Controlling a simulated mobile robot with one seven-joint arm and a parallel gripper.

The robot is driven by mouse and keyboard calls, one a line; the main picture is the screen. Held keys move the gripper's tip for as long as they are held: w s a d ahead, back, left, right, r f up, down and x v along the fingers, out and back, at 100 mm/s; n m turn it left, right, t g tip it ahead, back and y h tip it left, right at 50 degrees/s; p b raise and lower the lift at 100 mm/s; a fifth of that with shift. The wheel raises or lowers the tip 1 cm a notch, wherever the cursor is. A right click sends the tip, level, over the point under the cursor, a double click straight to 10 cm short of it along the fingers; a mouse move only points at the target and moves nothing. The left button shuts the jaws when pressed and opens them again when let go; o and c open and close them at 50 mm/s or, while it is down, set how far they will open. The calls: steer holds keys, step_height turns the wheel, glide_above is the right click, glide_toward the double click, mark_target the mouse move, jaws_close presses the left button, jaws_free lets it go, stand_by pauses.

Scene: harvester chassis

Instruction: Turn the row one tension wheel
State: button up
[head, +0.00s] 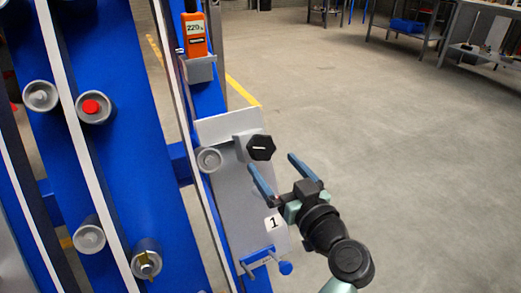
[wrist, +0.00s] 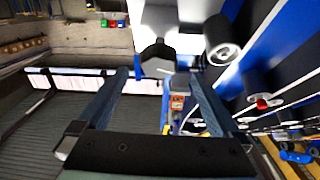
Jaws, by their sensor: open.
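The row one tension wheel is a black faceted knob (head: 261,147) with a white line on its face, mounted on a grey bracket plate (head: 240,200) marked "1". In the head view the white line lies nearly level. My gripper (head: 272,162) is open and empty, its two blue fingers pointing at the knob from the lower right. In the wrist view the knob (wrist: 158,57) appears between and just beyond the fingertips (wrist: 157,76). The fingers look apart from it; the exact gap is hard to tell.
A grey roller (head: 209,160) sits left of the knob. An orange meter reading 220 (head: 194,34) stands in a holder above. A blue-handled clamp (head: 265,262) is below the plate. Blue chassis beams with rollers fill the left. Open floor (head: 350,110) lies to the right, with workbenches behind.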

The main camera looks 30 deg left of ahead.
mark_target(264, 151)
steer(key=b+x, duration=0.1)
steer(key=x, duration=0.6)
steer(key=shift+w+a+b, duration=0.25)
steer(key=shift+a+b, duration=0.05)
steer(key=c, duration=1.3)
steer(key=shift+r+m+p, duration=0.1)
steer(key=shift+m+p, duration=0.2)
steer(key=shift+p, duration=0.1)
